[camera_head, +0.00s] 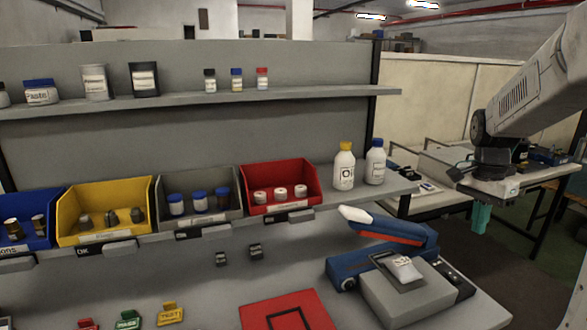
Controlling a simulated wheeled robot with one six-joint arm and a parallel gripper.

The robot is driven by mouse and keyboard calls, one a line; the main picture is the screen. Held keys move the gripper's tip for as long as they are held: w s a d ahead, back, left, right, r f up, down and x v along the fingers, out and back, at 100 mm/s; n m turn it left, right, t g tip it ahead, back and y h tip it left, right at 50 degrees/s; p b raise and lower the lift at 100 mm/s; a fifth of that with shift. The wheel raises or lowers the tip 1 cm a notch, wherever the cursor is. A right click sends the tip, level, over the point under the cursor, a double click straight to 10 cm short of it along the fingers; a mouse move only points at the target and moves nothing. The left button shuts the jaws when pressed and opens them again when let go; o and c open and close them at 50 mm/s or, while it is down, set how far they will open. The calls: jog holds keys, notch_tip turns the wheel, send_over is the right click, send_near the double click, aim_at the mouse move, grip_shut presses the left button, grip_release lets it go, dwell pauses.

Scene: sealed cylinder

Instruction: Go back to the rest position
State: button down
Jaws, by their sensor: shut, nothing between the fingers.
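My arm comes in from the upper right. My gripper (481,218) hangs at the right, pointing down, with its teal fingers together and nothing between them. It is to the right of the shelf unit and the workbench, and in the picture it lies over the floor and the tables behind. It appears apart from everything around it. No sealed cylinder can be made out for certain.
The bench holds a blue sealing device (350,268), a red mat (285,312) and small coloured tags. Blue, yellow (105,212), grey and red bins (280,188) stand on the lower shelf beside two white bottles (344,167). Tables (440,165) stand behind my gripper.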

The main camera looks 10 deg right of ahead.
jog(key=s+a+r+n+t, duration=0.1)
jog(key=s+a+n, duration=0.7)
jog(key=a, duration=0.4)
jog(key=s+a+r+n+t, duration=0.1)
jog(key=s+a+r+n, duration=0.1)
jog(key=s+a+n, duration=0.6)
jog(key=s+a, duration=0.3)
jog(key=a, duration=0.2)
jog(key=shift+s+t, duration=0.15)
jog(key=shift+t, duration=0.15)
